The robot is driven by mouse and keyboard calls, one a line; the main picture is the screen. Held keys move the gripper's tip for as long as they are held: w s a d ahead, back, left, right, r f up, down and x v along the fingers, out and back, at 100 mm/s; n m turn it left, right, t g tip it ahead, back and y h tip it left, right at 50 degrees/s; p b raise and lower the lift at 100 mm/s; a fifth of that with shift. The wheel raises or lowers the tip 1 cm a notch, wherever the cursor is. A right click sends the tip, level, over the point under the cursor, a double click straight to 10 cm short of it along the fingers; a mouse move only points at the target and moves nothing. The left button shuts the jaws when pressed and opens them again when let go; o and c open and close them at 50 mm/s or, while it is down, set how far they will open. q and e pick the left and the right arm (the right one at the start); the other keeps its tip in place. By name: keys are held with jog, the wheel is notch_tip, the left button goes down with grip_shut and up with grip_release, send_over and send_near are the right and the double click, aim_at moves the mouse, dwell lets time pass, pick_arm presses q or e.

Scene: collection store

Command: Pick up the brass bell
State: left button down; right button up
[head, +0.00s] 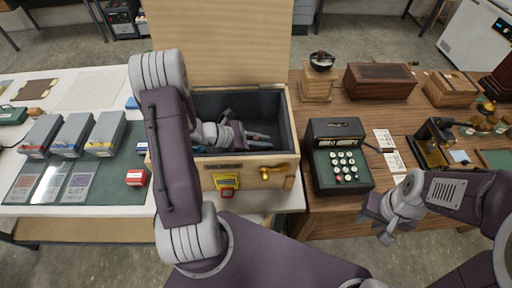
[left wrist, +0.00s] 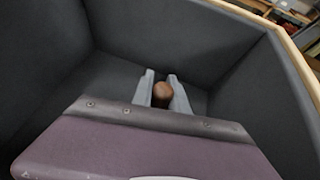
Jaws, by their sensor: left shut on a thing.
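My left gripper (head: 262,140) reaches down into a wooden crate (head: 279,179) with a dark grey lining. In the left wrist view its two grey fingers (left wrist: 163,92) are closed on a brown, rounded knob (left wrist: 163,95). The knob looks like the handle end of the brass bell. No brass body shows in either view; the fingers and my arm hide what is below. My right gripper (head: 378,224) is empty, its fingers apart, in front of the wooden table at the right.
The crate's lid (head: 220,40) stands open behind it. A dark green cash register (head: 338,158) stands close at the crate's right. Grey boxes (head: 73,134) stand on the white table at the left. A wooden box (head: 380,81) and a brass-and-black instrument (head: 433,142) occupy the right table.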

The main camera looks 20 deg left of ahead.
pick_arm(q)
jog(key=shift+r, duration=0.1)
notch_tip(320, 180, up, 10)
jog(key=shift+p, duration=0.45)
